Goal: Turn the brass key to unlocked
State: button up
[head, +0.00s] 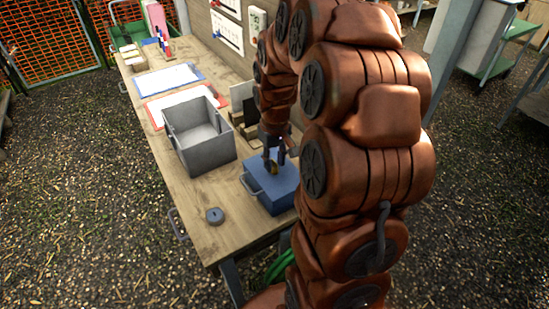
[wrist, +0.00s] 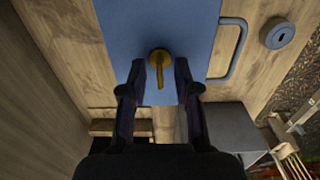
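The brass key (wrist: 160,62) stands on the top of a blue box (wrist: 130,15), with its long part pointing toward my gripper's side in the wrist view. In the head view the key (head: 274,170) shows as a small yellow spot on the blue box (head: 262,190). My gripper (wrist: 160,75) is open, with one finger on each side of the key. A gap shows between the key and each finger, though I cannot tell how deep the fingers reach. No lock markings are readable.
The blue box stands on a wooden table (head: 240,229) and has side handles. A grey open bin (head: 208,160) is left of it, and a grey round disc (head: 214,215) lies near the front. Clipboards (head: 168,79) lie farther back. A wall panel (head: 215,60) runs along the table's far side.

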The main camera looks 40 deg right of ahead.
grip_shut()
jog(key=shift+f+b, duration=0.1)
jog(key=shift+b, duration=0.35)
jog(key=m+b, duration=0.3)
jog(key=shift+f, duration=0.15)
jog(key=m+b, duration=0.3)
jog(key=shift+m+b, duration=0.3)
jog(key=shift+b, duration=0.05)
jog(key=m+b, duration=0.1)
jog(key=m, duration=0.1)
jog(key=m+b, duration=0.1)
jog(key=m, duration=0.2)
jog(key=shift+r+m, duration=0.2)
jog(key=shift+m, duration=0.1)
jog(key=m, duration=0.5)
jog(key=shift+r+m, duration=0.1)
jog(key=shift+m, duration=0.2)
